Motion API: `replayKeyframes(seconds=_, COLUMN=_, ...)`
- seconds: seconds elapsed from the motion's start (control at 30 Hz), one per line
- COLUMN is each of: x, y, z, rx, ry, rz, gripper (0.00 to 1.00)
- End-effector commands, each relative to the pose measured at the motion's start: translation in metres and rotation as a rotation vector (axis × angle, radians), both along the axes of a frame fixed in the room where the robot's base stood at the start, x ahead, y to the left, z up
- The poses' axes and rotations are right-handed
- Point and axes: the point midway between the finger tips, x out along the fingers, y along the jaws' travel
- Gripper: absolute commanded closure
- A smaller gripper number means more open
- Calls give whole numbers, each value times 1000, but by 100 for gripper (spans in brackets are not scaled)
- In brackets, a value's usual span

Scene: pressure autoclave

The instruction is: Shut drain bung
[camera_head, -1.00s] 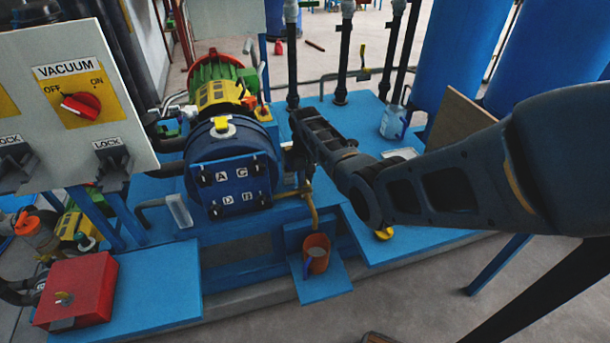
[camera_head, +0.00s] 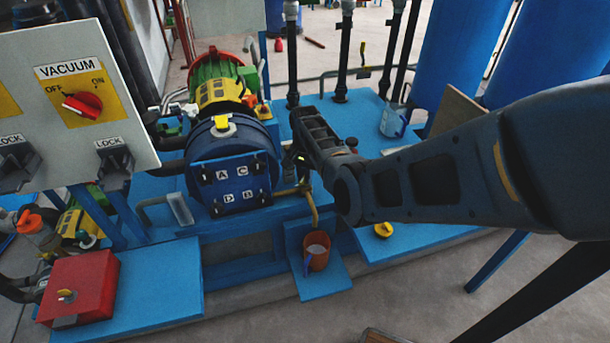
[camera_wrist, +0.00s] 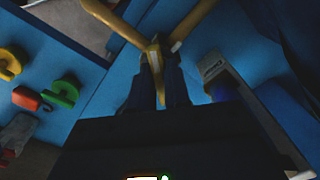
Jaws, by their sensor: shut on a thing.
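A brass drain pipe (camera_head: 312,208) comes out low at the right of the round blue vessel (camera_head: 228,165) and bends down above an orange bucket (camera_head: 317,251). In the wrist view, brass arms meet at a narrow brass handle (camera_wrist: 158,68), which looks like the drain bung. My gripper (camera_wrist: 160,92) is shut on this handle, one dark finger on each side. In the head view my gripper (camera_head: 300,172) is small and dark beside the pipe, partly behind my arm. The exact bung position is hard to tell there.
A control panel (camera_head: 75,100) with a red vacuum knob stands at the left. A red box (camera_head: 78,290) sits on the front blue plate. A yellow knob (camera_head: 383,230) and a clear jug (camera_head: 392,122) are to the right. Grey floor lies in front.

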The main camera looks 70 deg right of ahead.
Motion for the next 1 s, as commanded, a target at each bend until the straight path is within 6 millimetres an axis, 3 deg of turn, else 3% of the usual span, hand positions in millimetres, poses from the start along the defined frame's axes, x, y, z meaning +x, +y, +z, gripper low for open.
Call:
replayKeyframes(seconds=0.67, x=1, y=-1, z=1, rx=-3, ry=-1, rz=-55, gripper=100)
replayKeyframes(seconds=0.7, x=1, y=-1, z=1, rx=-3, ry=-2, rz=-55, gripper=79)
replayKeyframes(seconds=0.93, x=0, y=0, z=0, rx=-2, ry=-1, rz=-54, gripper=57)
replayKeyframes(seconds=1.0, x=0, y=0, z=0, rx=-1, ry=-1, rz=-54, gripper=57)
